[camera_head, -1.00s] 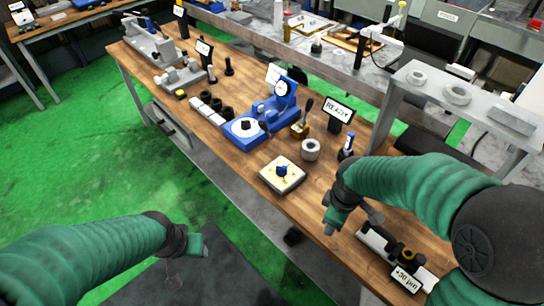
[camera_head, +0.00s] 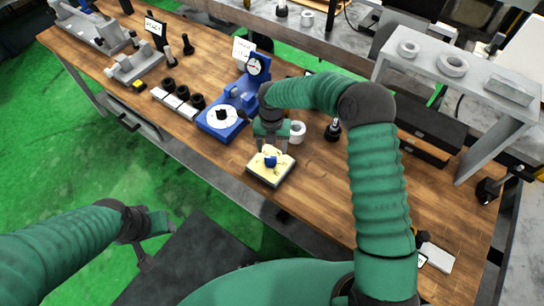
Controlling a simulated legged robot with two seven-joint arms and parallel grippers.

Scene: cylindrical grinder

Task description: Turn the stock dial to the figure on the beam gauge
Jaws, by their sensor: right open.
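The stock dial is a cream square plate (camera_head: 259,174) with a blue knob (camera_head: 270,161) in its middle, on the wooden bench. My right gripper (camera_head: 271,147) points down over it, open, its fingertips close above the knob. I cannot tell whether they touch it. A pale bar (camera_head: 437,257) with a small card, likely the beam gauge, lies at the bench's near right.
A blue instrument (camera_head: 220,122) with a round indicator stands left of the dial plate. A pale ring (camera_head: 297,132) and a dark upright tool (camera_head: 333,130) stand behind and right of it. A grey raised shelf (camera_head: 430,69) is at the right. Several black-and-white pieces (camera_head: 180,102) lie left.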

